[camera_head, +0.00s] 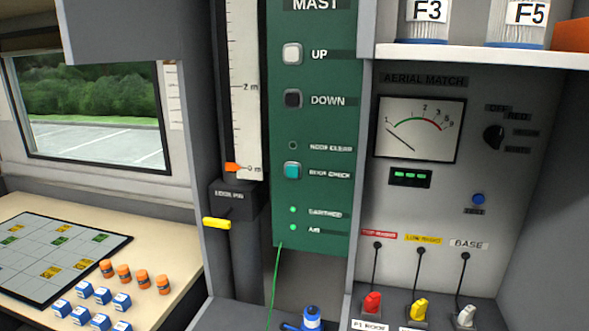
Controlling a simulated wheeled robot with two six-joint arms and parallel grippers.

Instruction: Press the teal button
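Nothing covers the teal button. Neither of my grippers shows in the head view.
A yellow-handled locking pin (216,223) juts out left of the panel. A blue-topped object (311,318) stands below it. An aerial-match panel (490,90) with plugs is at right. A desk (165,250) with a board and small blocks lies at left.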

